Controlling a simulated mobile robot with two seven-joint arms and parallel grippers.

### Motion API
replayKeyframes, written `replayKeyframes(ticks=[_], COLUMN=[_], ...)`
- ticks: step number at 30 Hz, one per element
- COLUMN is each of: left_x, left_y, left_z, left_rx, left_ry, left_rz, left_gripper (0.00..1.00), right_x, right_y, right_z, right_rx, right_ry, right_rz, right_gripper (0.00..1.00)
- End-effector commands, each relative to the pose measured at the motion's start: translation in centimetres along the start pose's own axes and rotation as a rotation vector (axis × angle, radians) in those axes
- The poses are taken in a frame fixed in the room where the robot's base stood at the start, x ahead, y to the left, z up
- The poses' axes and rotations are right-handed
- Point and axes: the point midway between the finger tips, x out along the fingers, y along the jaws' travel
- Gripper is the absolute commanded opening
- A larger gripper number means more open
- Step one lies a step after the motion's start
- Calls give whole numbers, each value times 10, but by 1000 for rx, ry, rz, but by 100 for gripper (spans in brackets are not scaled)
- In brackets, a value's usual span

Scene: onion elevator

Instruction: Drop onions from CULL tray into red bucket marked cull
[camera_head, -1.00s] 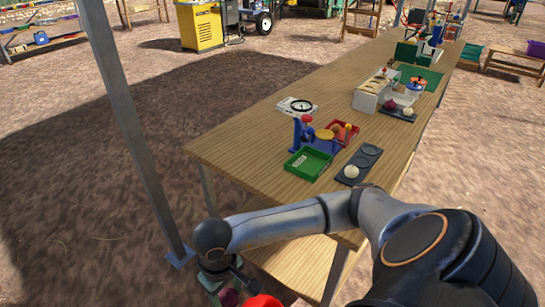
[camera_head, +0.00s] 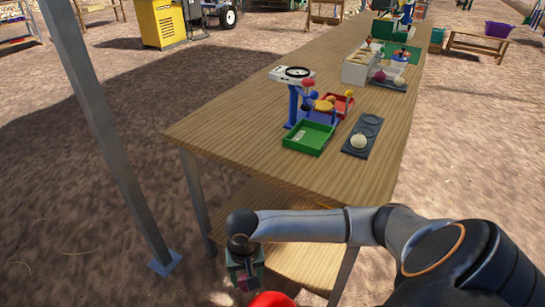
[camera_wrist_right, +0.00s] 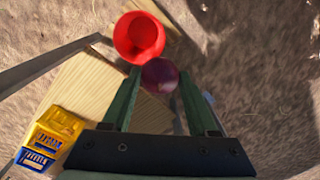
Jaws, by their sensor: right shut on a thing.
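My right gripper (camera_wrist_right: 157,78) has its green fingers shut on a dark purple onion (camera_wrist_right: 161,75). In the head view, my right gripper (camera_head: 247,284) hangs beyond the table's near end, beside the red bucket (camera_head: 272,300), which is mostly cut off by the bottom edge. In the right wrist view, the open round mouth of the red bucket (camera_wrist_right: 140,37) lies just past the fingertips. The onion overlaps the bucket's rim in that picture; I cannot tell the height between them. A small red tray (camera_head: 346,113) stands on the table; no CULL label is readable. My left gripper is not in view.
The wooden table (camera_head: 240,140) carries a green tray (camera_head: 309,138), a scale (camera_head: 292,76) and a dark slate (camera_head: 358,146) with a pale onion. A metal post (camera_head: 105,150) stands at left. Yellow (camera_wrist_right: 57,124) and blue (camera_wrist_right: 37,158) crates show in the right wrist view.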

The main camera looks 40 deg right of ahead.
Motion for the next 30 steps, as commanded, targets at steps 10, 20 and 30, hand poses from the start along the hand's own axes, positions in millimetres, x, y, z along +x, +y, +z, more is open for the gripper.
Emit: replayKeyframes(ticks=[10,20,30], left_x=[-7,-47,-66], left_y=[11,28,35], left_z=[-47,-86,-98], left_rx=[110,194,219], left_ry=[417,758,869], left_rz=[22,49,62], left_gripper=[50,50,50], right_x=[122,209,235], right_y=[28,59,70], right_z=[-26,-43,-48], right_rx=[341,619,710], right_ry=[1,11,16], right_rz=[4,18,23], right_gripper=[3,3,3])
